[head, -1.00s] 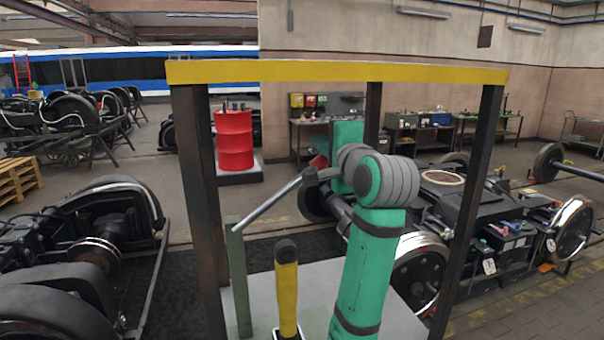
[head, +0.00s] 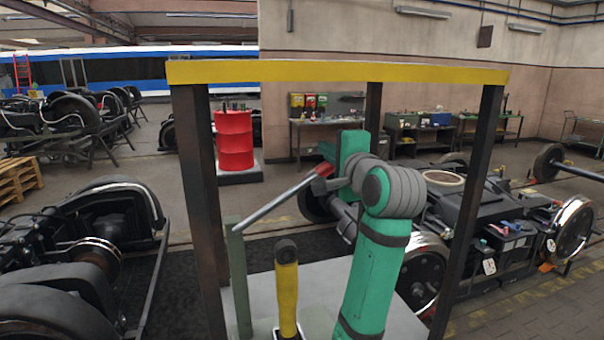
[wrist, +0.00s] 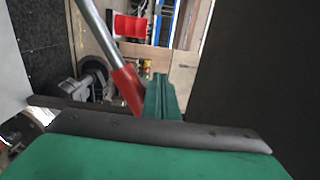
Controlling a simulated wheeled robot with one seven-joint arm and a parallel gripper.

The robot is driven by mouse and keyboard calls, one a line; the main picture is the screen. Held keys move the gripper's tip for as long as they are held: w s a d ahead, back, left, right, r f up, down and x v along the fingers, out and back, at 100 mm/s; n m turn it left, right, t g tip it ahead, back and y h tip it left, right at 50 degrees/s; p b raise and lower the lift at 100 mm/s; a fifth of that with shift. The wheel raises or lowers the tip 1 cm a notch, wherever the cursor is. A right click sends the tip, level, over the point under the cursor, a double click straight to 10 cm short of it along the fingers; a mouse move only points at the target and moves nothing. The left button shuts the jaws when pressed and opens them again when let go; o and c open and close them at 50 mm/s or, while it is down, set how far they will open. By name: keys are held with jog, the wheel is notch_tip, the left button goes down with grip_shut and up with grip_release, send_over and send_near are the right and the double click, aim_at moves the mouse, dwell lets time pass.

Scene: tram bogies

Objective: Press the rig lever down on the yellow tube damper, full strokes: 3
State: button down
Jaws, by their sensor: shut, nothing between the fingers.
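The yellow tube damper (head: 287,298) stands upright on the rig's pale base in the head view, with a dark eye at its top. The rig lever (head: 275,200) is a grey metal bar with a red grip, sloping up to the right from a green post. My gripper (head: 351,150) is at the raised grip end. In the wrist view, the red grip (wrist: 128,88) lies just left of my shut, empty green fingers (wrist: 162,97). I cannot tell whether they touch. The damper does not show in the wrist view.
A yellow-topped frame (head: 335,72) with dark posts surrounds the rig, and my arm reaches inside it. A bogie (head: 450,215) stands behind at right, another (head: 85,240) at left. A red drum (head: 234,140) stands behind.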

jog(key=shift+w+d+f, duration=0.1)
jog(key=shift+d+f, duration=0.45)
jog(key=shift+f, duration=0.35)
jog(key=shift+w+d+f, duration=0.2)
jog(key=shift+d+f, duration=0.2)
jog(key=shift+f, duration=0.15)
jog(key=shift+w+d+f, duration=0.1)
jog(key=shift+d+f, duration=0.15)
jog(key=shift+f, duration=0.25)
jog(key=shift+w+d+f, duration=0.1)
jog(key=shift+d+f, duration=0.15)
jog(key=shift+f, duration=0.35)
